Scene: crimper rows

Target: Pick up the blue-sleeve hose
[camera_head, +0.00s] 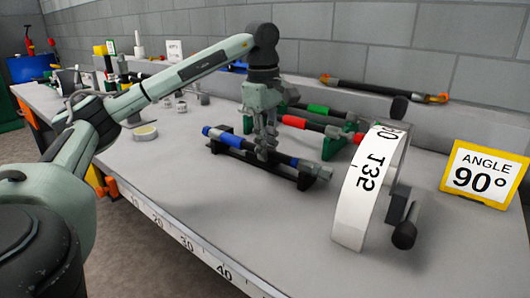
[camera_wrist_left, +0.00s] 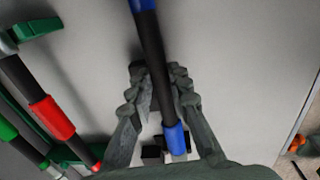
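The blue-sleeve hose (camera_head: 220,138) is a dark tube with a blue sleeve at its left end and a narrow blue band near its right end. It lies along a black rack (camera_head: 318,170) on the bench; I cannot tell whether it touches the rack. My left gripper (camera_head: 263,152) points down at the middle of the hose. In the left wrist view the hose (camera_wrist_left: 153,45) runs between the two fingertips (camera_wrist_left: 158,75), which sit close against both its sides. The gripper looks shut on it. My right gripper is out of view.
Just behind lie a red-sleeve hose (camera_head: 296,122) and a green-sleeve hose (camera_head: 318,109) on green holders. A white curved scale (camera_head: 362,190) stands to the right, before a yellow-framed angle sign (camera_head: 483,175). The bench front (camera_head: 190,215) is clear.

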